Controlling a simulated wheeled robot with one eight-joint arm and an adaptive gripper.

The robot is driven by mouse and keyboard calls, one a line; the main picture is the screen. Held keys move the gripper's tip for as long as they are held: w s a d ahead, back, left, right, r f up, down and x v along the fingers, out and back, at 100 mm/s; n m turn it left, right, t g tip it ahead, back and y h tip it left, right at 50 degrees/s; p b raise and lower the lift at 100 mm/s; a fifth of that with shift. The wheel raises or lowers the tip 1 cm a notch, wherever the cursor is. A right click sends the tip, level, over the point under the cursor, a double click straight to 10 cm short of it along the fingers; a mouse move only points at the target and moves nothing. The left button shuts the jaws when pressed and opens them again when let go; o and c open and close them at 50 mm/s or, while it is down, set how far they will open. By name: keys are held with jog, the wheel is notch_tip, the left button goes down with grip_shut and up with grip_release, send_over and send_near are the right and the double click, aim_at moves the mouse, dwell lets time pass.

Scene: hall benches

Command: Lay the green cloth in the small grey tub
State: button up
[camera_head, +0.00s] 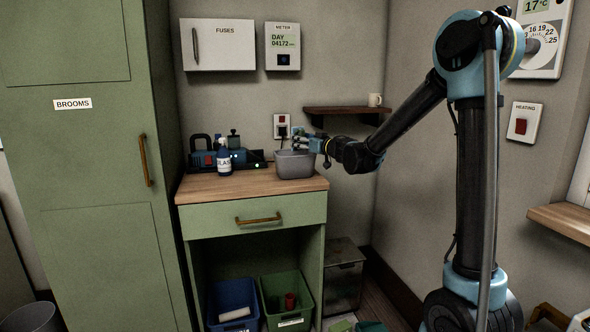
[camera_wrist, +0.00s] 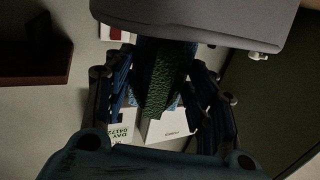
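The small grey tub (camera_head: 295,165) stands on the right part of the wooden cabinet top. A large grey piece of it (camera_wrist: 195,20) fills the top of the wrist view. My gripper (camera_head: 307,142) is at the tub's rim, at its back right side. In the wrist view, the green cloth (camera_wrist: 162,72), dark and textured, is between the fingers of my gripper (camera_wrist: 165,100), which are closed on it. Part of the cloth is hidden behind the tub's edge. I cannot make out the cloth in the head view, nor see inside the tub.
On the wooden top (camera_head: 255,185), a blue-labelled bottle (camera_head: 224,160) and a dark blue device (camera_head: 205,155) stand left of the tub. A wall shelf (camera_head: 345,111) with a mug (camera_head: 375,100) is behind my arm. Blue (camera_head: 220,300) and green (camera_head: 275,290) crates sit below.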

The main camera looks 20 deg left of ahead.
jog(key=o, duration=0.5)
jog(key=shift+c, duration=0.2)
jog(key=shift+d, duration=0.1)
jog(key=v, duration=1.1)
jog(key=shift+s+d, duration=0.25)
jog(key=shift+d, duration=0.1)
